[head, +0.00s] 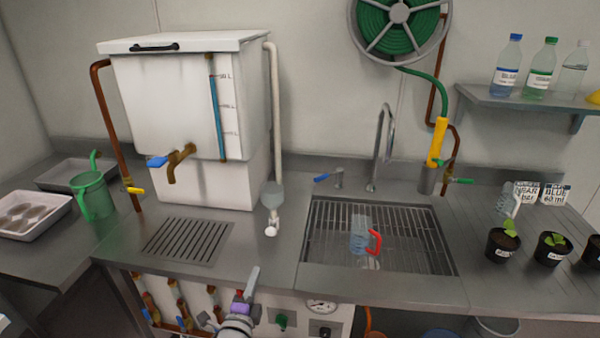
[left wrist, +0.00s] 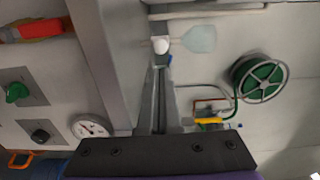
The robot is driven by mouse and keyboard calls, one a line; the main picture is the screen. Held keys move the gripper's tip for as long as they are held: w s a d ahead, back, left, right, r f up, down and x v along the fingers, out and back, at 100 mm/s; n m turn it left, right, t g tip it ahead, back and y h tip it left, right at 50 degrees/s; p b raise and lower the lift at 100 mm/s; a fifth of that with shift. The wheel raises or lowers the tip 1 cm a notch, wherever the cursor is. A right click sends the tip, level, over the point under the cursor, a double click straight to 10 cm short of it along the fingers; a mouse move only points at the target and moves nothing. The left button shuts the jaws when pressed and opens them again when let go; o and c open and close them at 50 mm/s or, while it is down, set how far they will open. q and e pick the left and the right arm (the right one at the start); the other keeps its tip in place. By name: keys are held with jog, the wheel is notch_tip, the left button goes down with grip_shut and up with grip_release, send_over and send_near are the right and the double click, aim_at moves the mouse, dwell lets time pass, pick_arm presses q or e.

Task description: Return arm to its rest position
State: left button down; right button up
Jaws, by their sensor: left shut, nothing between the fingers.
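My left gripper (head: 253,275) shows at the bottom of the head view, in front of the counter's front edge, with a purple band behind its grey fingers. In the left wrist view its fingers (left wrist: 159,75) lie together, shut and empty. It holds nothing and appears apart from the counter and the panel. My right gripper is in neither view.
A steel counter (head: 300,279) spans the scene, with a white tank (head: 185,100), a sink grate (head: 415,240) and a red-handled clear jug (head: 359,236). Below its edge are a gauge (head: 322,306) and valve knobs. Potted seedlings (head: 503,243) stand at right.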

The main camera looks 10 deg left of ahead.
pick_arm(q)
jog(key=s+n+g+p, duration=0.4)
jog(key=s+n+g, duration=0.8)
jog(key=s+n, duration=0.6)
jog(key=s, duration=0.8)
jog(key=shift+s+f+g+y, duration=0.25)
jog(key=shift+g+y, duration=0.05)
